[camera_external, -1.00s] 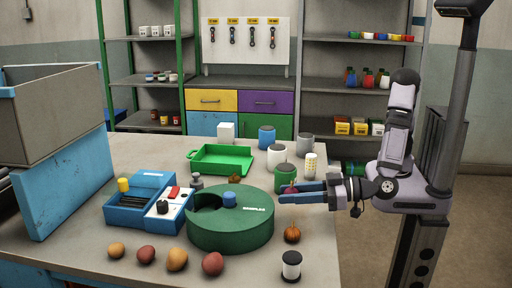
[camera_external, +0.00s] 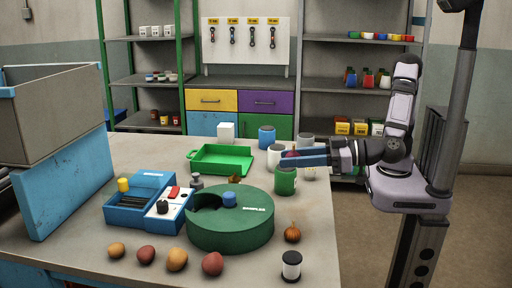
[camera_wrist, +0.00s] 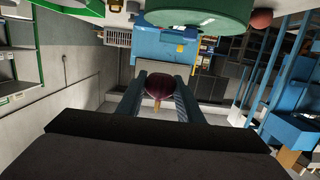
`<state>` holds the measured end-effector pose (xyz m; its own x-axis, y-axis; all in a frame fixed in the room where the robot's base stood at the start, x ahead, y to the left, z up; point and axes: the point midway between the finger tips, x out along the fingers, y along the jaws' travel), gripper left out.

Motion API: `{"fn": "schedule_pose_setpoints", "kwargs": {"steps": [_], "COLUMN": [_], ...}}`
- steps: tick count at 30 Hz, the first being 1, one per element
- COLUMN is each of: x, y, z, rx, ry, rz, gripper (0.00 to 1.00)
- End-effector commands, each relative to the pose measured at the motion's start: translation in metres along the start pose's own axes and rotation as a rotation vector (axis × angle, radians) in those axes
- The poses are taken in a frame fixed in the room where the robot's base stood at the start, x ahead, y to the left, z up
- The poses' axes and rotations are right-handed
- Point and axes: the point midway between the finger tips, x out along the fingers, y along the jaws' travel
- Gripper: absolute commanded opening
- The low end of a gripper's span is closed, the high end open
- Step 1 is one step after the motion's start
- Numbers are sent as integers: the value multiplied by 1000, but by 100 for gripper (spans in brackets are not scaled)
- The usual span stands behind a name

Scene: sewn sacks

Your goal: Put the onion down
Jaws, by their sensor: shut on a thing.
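My gripper (camera_external: 288,158) is shut on a dark purple onion (camera_wrist: 159,85), which sits between the two blue fingers in the wrist view. In the external view only a small part of the onion (camera_external: 292,153) shows behind the fingers. The gripper holds it in the air, in front of the white canister and over the green canister (camera_external: 285,182) in the picture. A brown, pointed-top onion-like thing (camera_external: 292,234) stands on the table near the right edge.
A round green sampler drum (camera_external: 230,232) stands mid-table, beside a blue box (camera_external: 140,208). A green tray (camera_external: 222,160) lies behind. Several potato-like things (camera_external: 177,260) line the front. A white-and-black jar (camera_external: 291,265) stands at the front right.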

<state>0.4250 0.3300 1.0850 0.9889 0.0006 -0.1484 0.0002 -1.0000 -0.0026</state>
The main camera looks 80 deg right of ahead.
Motion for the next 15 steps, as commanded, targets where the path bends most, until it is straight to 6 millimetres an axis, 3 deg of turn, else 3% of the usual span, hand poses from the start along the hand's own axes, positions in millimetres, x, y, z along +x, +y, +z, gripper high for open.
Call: {"fn": "schedule_pose_setpoints", "kwargs": {"steps": [6,15], "x": [-8,57], "y": [0,22], "z": [-51,-64], "rx": [6,3], "ry": [2,-1], "rz": [-1,39], "gripper": [12,12]}}
